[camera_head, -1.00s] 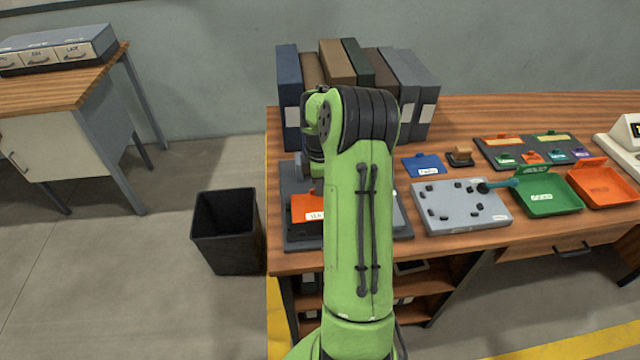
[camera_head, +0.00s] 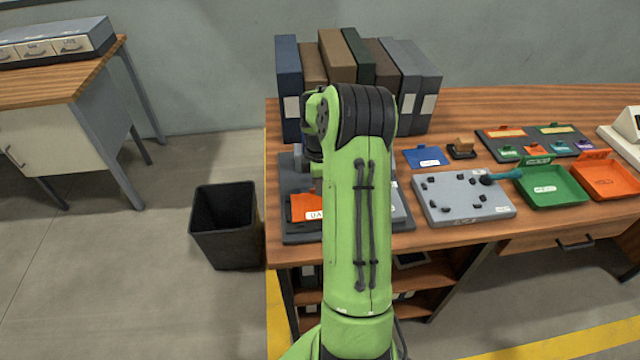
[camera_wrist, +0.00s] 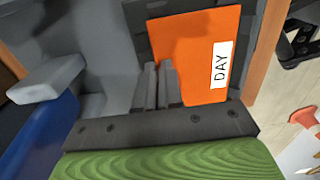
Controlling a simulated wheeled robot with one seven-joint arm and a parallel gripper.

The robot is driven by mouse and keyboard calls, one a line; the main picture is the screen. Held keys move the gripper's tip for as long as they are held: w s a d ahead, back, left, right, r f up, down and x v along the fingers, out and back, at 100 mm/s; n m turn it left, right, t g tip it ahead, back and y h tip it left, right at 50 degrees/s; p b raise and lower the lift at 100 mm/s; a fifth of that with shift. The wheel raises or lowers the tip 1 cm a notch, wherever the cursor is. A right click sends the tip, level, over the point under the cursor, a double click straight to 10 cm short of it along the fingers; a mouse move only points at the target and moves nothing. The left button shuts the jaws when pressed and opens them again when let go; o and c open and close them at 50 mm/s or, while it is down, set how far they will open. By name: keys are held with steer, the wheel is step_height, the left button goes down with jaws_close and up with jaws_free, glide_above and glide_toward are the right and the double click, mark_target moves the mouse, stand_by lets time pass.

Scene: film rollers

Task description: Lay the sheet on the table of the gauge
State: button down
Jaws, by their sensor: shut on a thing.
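The orange sheet (camera_wrist: 190,50) with a white label reading DAY is at my gripper (camera_wrist: 162,85) in the wrist view. The gripper's fingers are shut on its near edge. In the head view the sheet (camera_head: 301,207) shows left of my green arm, over the dark base of the gauge (camera_head: 300,238). My arm hides my gripper, part of the sheet and much of the gauge there. In the wrist view the grey body of the gauge (camera_wrist: 95,35) stands to the left. I cannot tell whether the sheet touches the gauge's table.
Several binders (camera_head: 335,65) stand behind the gauge. To the right are a blue tag plate (camera_head: 425,157), a grey board with dark pegs (camera_head: 465,205), a green tray (camera_head: 552,190) and an orange tray (camera_head: 605,182). A black bin (camera_head: 225,225) stands on the floor left of the table.

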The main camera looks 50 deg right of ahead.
steer(key=shift+f, duration=0.15)
stand_by(0.5)
steer(key=c, duration=0.8)
jaws_free()
steer(key=shift+r+p, duration=3.15)
steer(key=shift+r, duration=0.45)
